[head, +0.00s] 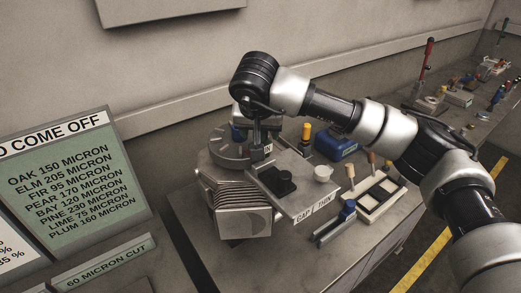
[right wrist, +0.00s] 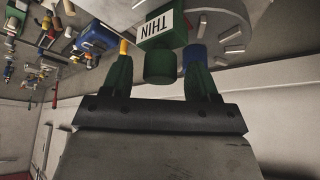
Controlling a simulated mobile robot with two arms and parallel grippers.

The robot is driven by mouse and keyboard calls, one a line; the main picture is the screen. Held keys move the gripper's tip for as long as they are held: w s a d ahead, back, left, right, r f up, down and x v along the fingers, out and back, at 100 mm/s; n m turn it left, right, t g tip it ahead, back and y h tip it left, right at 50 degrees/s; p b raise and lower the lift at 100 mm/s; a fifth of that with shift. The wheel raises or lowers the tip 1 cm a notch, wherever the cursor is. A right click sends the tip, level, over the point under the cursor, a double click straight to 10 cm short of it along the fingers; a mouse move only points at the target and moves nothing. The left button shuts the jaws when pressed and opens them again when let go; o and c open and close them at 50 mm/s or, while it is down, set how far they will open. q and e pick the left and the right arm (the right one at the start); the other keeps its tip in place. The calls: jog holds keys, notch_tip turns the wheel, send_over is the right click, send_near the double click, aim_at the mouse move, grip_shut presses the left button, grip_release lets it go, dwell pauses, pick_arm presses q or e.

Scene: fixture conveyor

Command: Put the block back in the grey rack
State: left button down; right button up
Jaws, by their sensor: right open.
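My right gripper (head: 262,138) is over the grey finned machine (head: 236,210), pointing down at its rounded top. In the right wrist view its dark green fingers (right wrist: 161,72) are apart, with a green knob (right wrist: 160,66) marked THIN between or just beyond their tips; I cannot tell if they touch it. A black block (head: 277,180) sits on the grey plate beside the machine. A small grey rack-like holder (head: 328,234) stands on the bench at the right, with a blue-topped item in it. I cannot tell for certain which piece is the task's block. My left gripper is out of view.
A black-and-white tray (head: 381,197) and a blue box (head: 336,146) are to the right. A green sign (head: 75,178) leans at the left. The front bench edge is mostly clear.

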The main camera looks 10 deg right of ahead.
jog(key=shift+c, duration=0.2)
grip_shut()
jog(key=shift+r+p, duration=0.9)
jog(key=shift+r, duration=1.15)
